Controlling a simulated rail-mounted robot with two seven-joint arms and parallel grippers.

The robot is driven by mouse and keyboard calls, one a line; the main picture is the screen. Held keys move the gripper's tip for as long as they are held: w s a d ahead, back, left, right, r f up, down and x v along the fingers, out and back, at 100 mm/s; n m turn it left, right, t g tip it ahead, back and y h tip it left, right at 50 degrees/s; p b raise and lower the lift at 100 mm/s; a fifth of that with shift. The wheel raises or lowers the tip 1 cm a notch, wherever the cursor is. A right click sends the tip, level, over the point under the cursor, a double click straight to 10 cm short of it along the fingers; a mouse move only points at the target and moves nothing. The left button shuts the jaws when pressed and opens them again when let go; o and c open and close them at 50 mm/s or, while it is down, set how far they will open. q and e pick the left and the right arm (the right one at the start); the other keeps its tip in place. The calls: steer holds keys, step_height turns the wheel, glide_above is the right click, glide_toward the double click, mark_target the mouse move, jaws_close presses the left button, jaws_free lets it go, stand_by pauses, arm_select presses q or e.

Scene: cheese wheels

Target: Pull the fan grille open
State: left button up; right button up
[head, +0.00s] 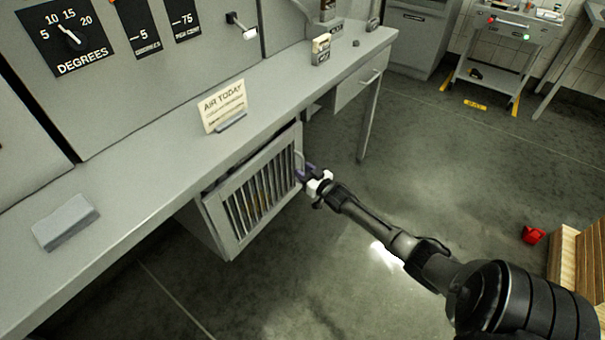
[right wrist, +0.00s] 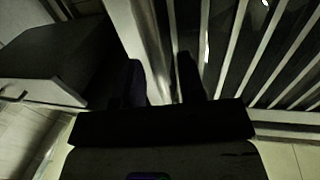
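The fan grille (head: 238,217) is a grey framed panel with upright slats, under the counter in the head view. Its slats and pale frame (right wrist: 149,45) fill the upper middle and right of the right wrist view. A thin pale handle (head: 299,160) stands on its right side. My right gripper (head: 305,174) is at that side, by the handle's lower end. In the right wrist view its two dark fingers (right wrist: 162,82) are apart, with a pale strip showing between them. I cannot tell whether they touch the handle. My left gripper is out of view.
The grey counter (head: 150,190) overhangs the grille and carries an "AIR TODAY" sign (head: 223,106) and a grey block (head: 65,222). A drawer (head: 361,85) and table leg stand to the right. Open floor (head: 430,165) lies in front. A red object (head: 533,235) and wooden crate (head: 566,255) are far right.

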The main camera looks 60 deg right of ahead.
steer(key=shift+w+d, duration=0.1)
steer(key=shift+w, duration=0.3)
steer(key=shift+c, duration=0.3)
jaws_close()
